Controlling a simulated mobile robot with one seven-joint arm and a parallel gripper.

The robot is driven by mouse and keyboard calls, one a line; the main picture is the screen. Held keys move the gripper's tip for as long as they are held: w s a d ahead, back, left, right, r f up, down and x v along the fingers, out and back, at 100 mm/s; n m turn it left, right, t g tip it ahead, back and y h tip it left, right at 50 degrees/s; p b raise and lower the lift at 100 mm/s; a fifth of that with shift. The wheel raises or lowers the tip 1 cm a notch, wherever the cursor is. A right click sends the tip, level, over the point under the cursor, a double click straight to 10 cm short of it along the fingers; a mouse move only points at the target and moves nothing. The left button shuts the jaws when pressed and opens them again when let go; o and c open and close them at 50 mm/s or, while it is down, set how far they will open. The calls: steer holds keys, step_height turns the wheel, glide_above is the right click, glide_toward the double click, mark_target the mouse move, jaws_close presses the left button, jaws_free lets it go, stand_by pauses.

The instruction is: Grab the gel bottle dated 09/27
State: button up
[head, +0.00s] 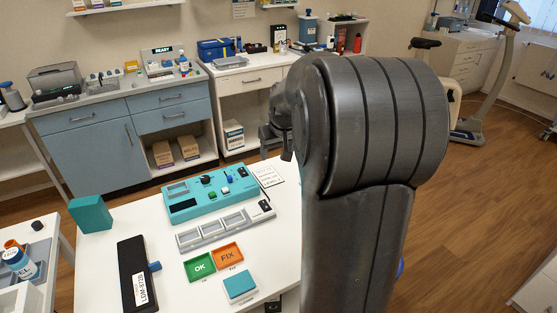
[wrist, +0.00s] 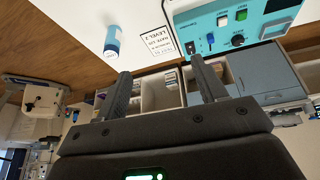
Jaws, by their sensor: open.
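In the head view, a bottle with an orange cap and a blue label reading "GEL" (head: 20,262) stands at the far left. Its date is too small to read. In the wrist view, a blue and white bottle (wrist: 113,42) is near the white table's edge, beyond the left finger. I cannot read a date on it. My gripper (wrist: 160,70) is open, with nothing between its fingers, and apart from that bottle. In the head view, my gripper (head: 287,153) is mostly hidden behind my arm, beyond the white table (head: 110,275).
The table carries a teal control panel (head: 208,193), a grey tray strip (head: 225,227), a green OK tray (head: 199,266), an orange FIX tray (head: 228,256) and a black binder-like case (head: 138,275). A printed level card (wrist: 158,42) lies near the panel. Cabinets (head: 95,150) line the back.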

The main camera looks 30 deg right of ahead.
steer(key=w+d+f+m, duration=0.1)
steer(key=w+d+f, duration=0.2)
steer(key=d+f, duration=0.4)
steer(key=w+d+f, duration=0.3)
steer(key=d+f, duration=0.2)
steer(key=d, duration=0.4)
steer(key=x, duration=1.1)
steer(key=shift+d, duration=0.1)
steer(key=shift+c, duration=0.5)
steer(key=c, duration=1)
